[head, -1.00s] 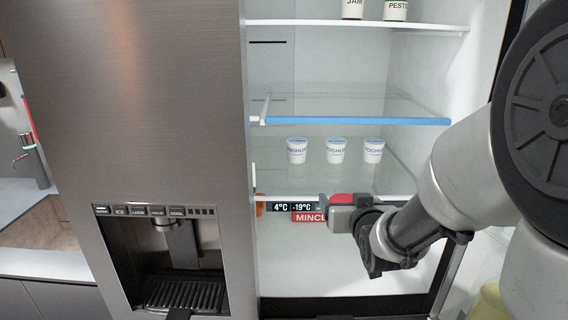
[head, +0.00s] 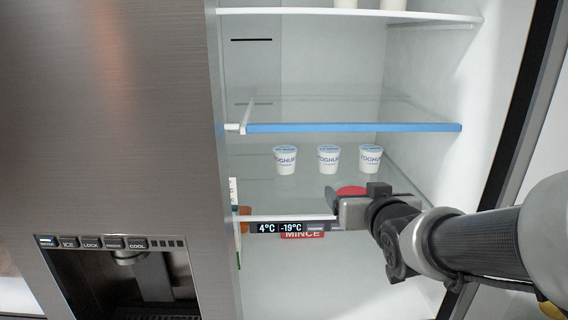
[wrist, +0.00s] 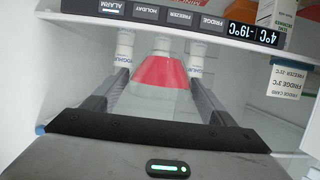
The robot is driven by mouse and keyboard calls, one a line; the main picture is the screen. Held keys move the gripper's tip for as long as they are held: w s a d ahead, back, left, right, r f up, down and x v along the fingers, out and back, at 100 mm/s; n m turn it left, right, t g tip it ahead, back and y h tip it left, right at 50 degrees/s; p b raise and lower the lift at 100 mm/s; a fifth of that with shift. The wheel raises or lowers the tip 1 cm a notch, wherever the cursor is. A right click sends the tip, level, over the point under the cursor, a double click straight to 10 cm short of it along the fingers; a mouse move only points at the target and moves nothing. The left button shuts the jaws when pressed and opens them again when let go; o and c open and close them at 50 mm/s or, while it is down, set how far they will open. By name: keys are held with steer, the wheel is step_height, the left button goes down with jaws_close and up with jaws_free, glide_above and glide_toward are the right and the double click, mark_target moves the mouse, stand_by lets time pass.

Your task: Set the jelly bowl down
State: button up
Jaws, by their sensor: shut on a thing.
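The jelly bowl (head: 351,190) shows as a red dome above my gripper (head: 345,206) in the head view, at the front of the yoghurt shelf. In the wrist view the red bowl (wrist: 158,72) sits between the two fingers of my gripper (wrist: 158,84), which is shut on it. My gripper hides the bowl's lower part in the head view. I cannot tell whether the bowl touches the shelf (head: 290,196).
Three yoghurt pots (head: 328,159) stand in a row behind the bowl. A blue-edged glass shelf (head: 350,128) hangs above. A display strip (head: 285,227) runs along the lower shelf edge, with a red mince pack (head: 303,235) below. The fridge's right wall (head: 425,90) is close.

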steer(key=w+p, duration=0.3)
steer(key=w, duration=0.8)
steer(key=shift+w+r, duration=0.1)
steer(key=shift+w, duration=0.3)
steer(key=f, duration=0.3)
steer(key=shift+w+p, duration=0.35)
steer(key=shift+f, duration=0.25)
steer(key=shift+f, duration=0.25)
steer(key=o, duration=1.5)
steer(key=shift+c, duration=0.2)
